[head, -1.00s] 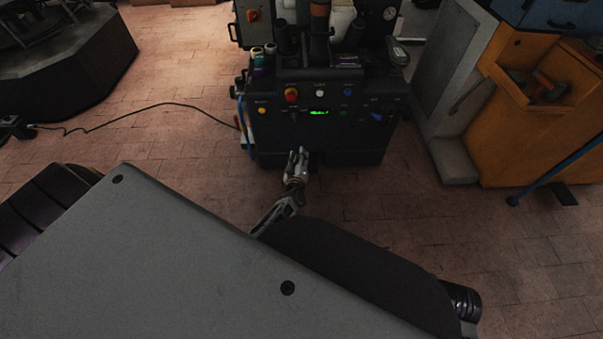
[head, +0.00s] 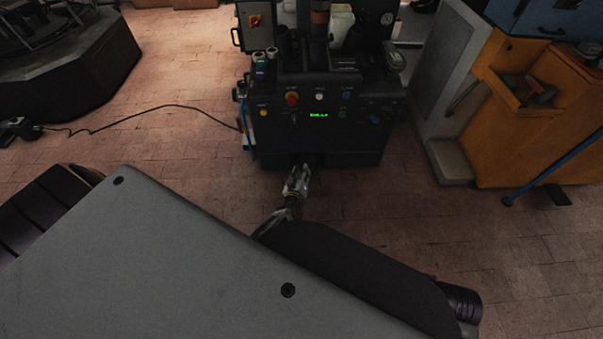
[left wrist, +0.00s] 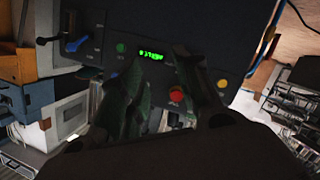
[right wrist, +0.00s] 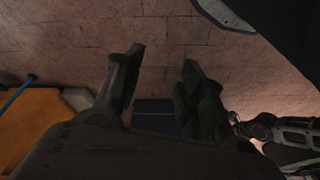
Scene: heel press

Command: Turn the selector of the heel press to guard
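The heel press (head: 270,149) is a dark machine with a front panel of buttons and a green lit display (head: 318,115). A blue-handled turning control (head: 376,119) sits at the panel's right; it also shows at upper left in the left wrist view (left wrist: 77,44). Its labels are too small to read. A small dark knob (head: 294,118) sits below the red button (head: 292,99). My left gripper (head: 303,169) is low in front of the press, apart from the blue control. Its fingers (left wrist: 155,75) are open and empty. My right gripper (right wrist: 163,57) is open and empty over the floor.
An orange workbench (head: 500,150) and a grey cabinet (head: 440,100) stand right of the press. A blue bar (head: 550,165) leans there. A black cable (head: 130,112) crosses the floor on the left. The floor just before the press is clear except for my arm.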

